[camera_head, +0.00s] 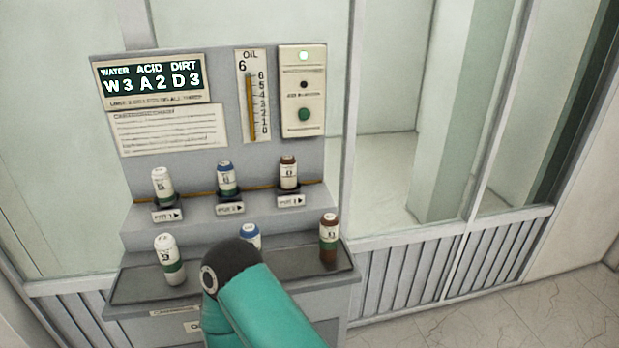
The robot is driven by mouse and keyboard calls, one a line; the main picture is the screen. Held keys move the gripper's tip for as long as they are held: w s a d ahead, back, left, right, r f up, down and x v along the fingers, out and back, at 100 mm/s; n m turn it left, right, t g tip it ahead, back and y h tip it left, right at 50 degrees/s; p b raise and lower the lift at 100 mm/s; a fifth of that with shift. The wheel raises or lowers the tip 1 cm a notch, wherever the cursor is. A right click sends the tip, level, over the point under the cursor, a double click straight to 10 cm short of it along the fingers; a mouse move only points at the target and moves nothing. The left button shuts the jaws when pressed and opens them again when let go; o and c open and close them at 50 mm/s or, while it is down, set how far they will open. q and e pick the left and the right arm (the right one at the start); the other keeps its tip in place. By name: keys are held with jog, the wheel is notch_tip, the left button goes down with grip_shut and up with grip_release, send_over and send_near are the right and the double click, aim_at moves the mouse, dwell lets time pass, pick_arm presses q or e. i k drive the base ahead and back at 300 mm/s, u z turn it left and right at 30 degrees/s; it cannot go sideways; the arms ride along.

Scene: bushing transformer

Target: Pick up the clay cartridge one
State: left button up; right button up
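Three cartridges stand on the lower tray (200,287): a white one with a green band (169,262), a blue-capped one (250,234) mostly hidden by my arm, and a brown one with a green band (328,240). Three more stand upright at labelled ports on the ledge above: a white one (162,185), a blue and white one (226,178) and a brown one (288,174). The labels are too small to tell which is clay cartridge one. Neither gripper shows; only a teal arm link with a black joint of mine covers the tray's front middle.
The grey panel behind holds a display reading W3 A2 D3 (153,80), a paper chart (170,130), an oil gauge (253,95) and a box with a green button (303,114). Glazed partitions stand to both sides. Open floor (540,310) lies at the lower right.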

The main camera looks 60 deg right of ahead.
aim_at(288, 162)
jog(key=z, duration=0.05)
jog(key=k, duration=1.7)
jog(key=z, duration=0.6)
jog(key=i, duration=1)
